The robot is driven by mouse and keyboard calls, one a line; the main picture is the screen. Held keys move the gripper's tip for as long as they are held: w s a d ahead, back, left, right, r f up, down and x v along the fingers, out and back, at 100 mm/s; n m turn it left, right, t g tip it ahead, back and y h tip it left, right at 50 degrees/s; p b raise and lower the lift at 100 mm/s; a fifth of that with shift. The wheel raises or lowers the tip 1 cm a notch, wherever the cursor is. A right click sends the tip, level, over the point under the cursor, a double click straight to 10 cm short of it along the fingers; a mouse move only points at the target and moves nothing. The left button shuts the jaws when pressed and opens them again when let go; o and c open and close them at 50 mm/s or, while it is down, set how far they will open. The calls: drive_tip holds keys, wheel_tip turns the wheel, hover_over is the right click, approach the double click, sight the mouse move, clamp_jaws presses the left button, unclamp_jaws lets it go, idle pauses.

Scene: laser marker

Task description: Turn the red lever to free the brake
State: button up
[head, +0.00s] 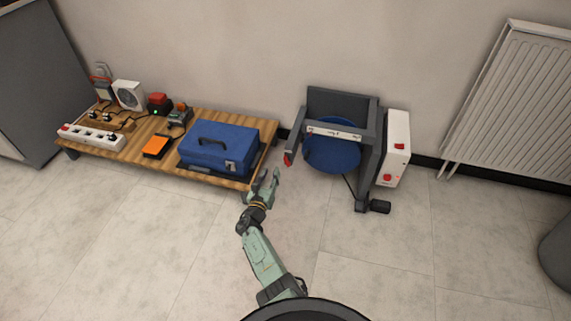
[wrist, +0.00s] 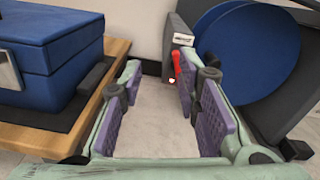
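The red lever (head: 288,158) hangs down at the left side of a dark grey machine frame (head: 342,104) that holds a blue disc (head: 331,150). In the wrist view the lever (wrist: 176,67) stands ahead of my fingers, just left of the right finger's tip, below a small pale label. My gripper (head: 265,178) is open and empty, between the bench and the machine, to the left of the lever and apart from it. In the wrist view my gripper (wrist: 158,85) shows its two purple-padded fingers spread wide.
A low wooden bench (head: 228,182) on the left carries a blue toolbox (head: 215,148) close to my gripper, plus chargers and a power strip (head: 92,137). A white box (head: 396,150) with red controls stands right of the machine. A pedal (head: 380,206) is on the floor. The front floor is clear.

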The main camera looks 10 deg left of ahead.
sight(286, 163)
drive_tip(key=d+f+n, duration=0.2)
drive_tip(key=d+f, duration=0.1)
drive_tip(key=d, duration=0.1)
drive_tip(key=w+b, duration=0.8)
drive_tip(key=shift+w+f, duration=0.2)
drive_tip(key=shift+w, duration=0.05)
drive_tip(key=shift+w+d+r, duration=0.1)
drive_tip(key=shift+w+r, duration=0.1)
drive_tip(key=shift+w, duration=0.3)
drive_tip(key=shift+c, duration=0.4)
clamp_jaws()
